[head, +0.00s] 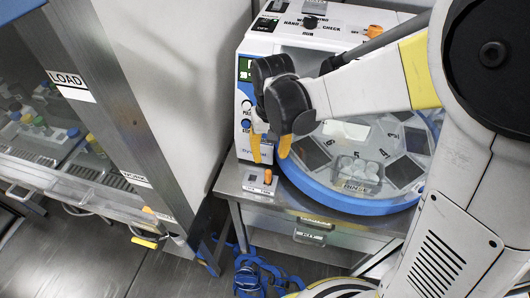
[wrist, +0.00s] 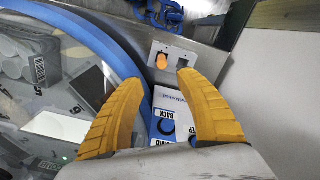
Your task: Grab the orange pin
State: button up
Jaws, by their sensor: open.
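The orange pin (head: 268,176) stands on a small pale plate (head: 259,189) at the front left corner of the metal table. In the wrist view the orange pin (wrist: 162,61) shows beyond the fingertips, beside a dark square slot (wrist: 183,65). My gripper (head: 271,157) is open and empty, with its orange fingers pointing down above the pin and apart from it. In the wrist view my gripper (wrist: 161,80) has its two fingers spread wide, with the pin between their lines.
A round machine with a blue rim (head: 340,204) and glass lid stands right of the pin. Its control panel (head: 246,110) is behind my fingers. Another orange piece (head: 375,30) sits at the back. A glass cabinet (head: 45,120) stands left. Blue tubing (head: 258,272) lies below.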

aim_at(268, 172)
jog(key=f, duration=0.1)
jog(key=f+b, duration=0.1)
jog(key=f, duration=0.2)
jog(key=shift+s+f, duration=0.1)
jog(key=shift+s, duration=0.25)
jog(key=f+b, duration=0.2)
jog(key=f, duration=0.1)
jog(key=f+b, duration=0.1)
jog(key=f, duration=0.1)
jog(key=shift+a+f, duration=0.25)
jog(key=shift+r, duration=0.1)
grip_shut()
